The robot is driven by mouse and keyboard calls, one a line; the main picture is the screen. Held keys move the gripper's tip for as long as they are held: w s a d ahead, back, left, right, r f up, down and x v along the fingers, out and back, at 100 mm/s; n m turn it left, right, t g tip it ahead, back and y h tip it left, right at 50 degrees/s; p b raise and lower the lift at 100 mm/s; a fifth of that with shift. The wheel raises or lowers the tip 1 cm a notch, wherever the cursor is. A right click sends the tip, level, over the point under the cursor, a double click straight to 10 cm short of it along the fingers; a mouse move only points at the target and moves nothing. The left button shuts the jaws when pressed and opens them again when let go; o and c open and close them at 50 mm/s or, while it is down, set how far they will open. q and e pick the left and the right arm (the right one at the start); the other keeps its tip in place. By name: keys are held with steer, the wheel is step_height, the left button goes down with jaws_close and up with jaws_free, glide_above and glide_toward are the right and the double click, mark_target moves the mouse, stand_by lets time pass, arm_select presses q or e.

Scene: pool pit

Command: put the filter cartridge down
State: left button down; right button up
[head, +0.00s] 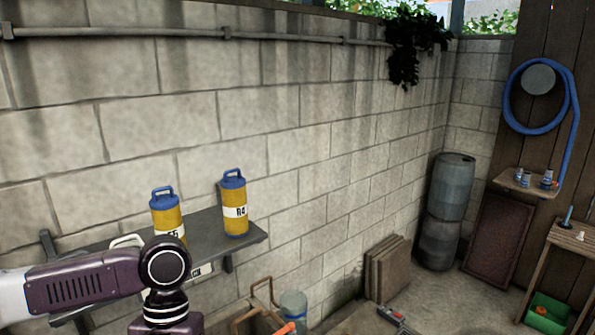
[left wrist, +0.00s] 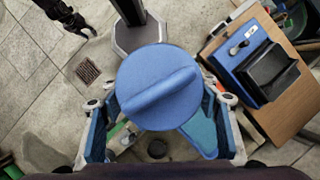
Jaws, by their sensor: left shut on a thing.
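In the left wrist view my left gripper (left wrist: 163,118) is shut on a filter cartridge (left wrist: 158,88). Its round blue top with a raised ridge faces the camera, and its body below is hidden. The head view shows my left arm at the lower left, but its gripper and the held cartridge are out of frame. Two yellow cartridges with blue caps and handles stand upright on the grey wall shelf: one marked A4 (head: 235,208), and another (head: 166,216) to its left, partly behind my arm. My right gripper does not show.
The shelf (head: 258,233) has a little bare room right of the A4 cartridge. Slabs (head: 386,268) lean on the wall beside a dark barrel (head: 440,240). A wooden stand (head: 565,241) is at the right. A blue device (left wrist: 252,62) sits on a wooden top.

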arm_select(q)
step_height(320, 180, down, 15)
steer(key=b, duration=1.4)
steer(key=shift+r+b, duration=0.2)
steer(key=shift+b, duration=0.1)
steer(key=shift+r, duration=0.1)
